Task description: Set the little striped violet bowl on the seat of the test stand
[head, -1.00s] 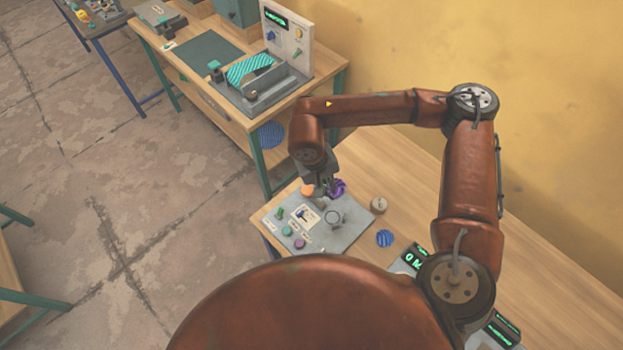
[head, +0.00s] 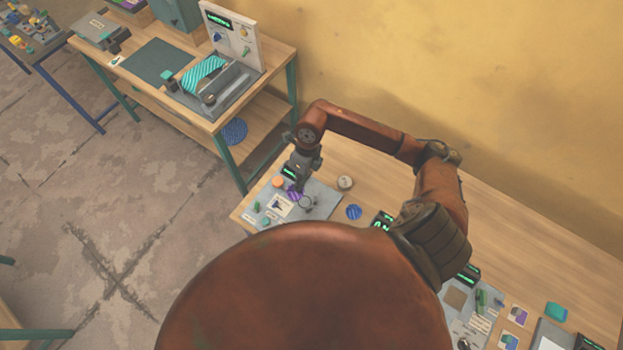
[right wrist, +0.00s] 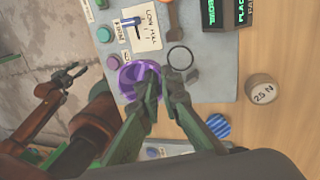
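The little striped violet bowl (right wrist: 138,76) is at the fingertips of my right gripper (right wrist: 163,80) in the right wrist view. The fingers are close together across its right rim. In the head view the bowl (head: 293,194) shows below my right gripper (head: 299,187), over the grey plate of the test stand (head: 322,201). A dark ring (right wrist: 180,57), which looks like the seat, lies right of the bowl and apart from it. How high the bowl is above the plate is hard to tell. My left gripper (right wrist: 70,75) shows small at the left of the right wrist view; its fingers are unclear.
A 25 N weight (right wrist: 262,90) and a blue striped disc (right wrist: 218,125) lie on the wooden table beside the plate. A label card (right wrist: 140,27) and coloured knobs are on the plate. Display boxes (right wrist: 228,12) stand at its back. Another bench (head: 262,57) is farther left.

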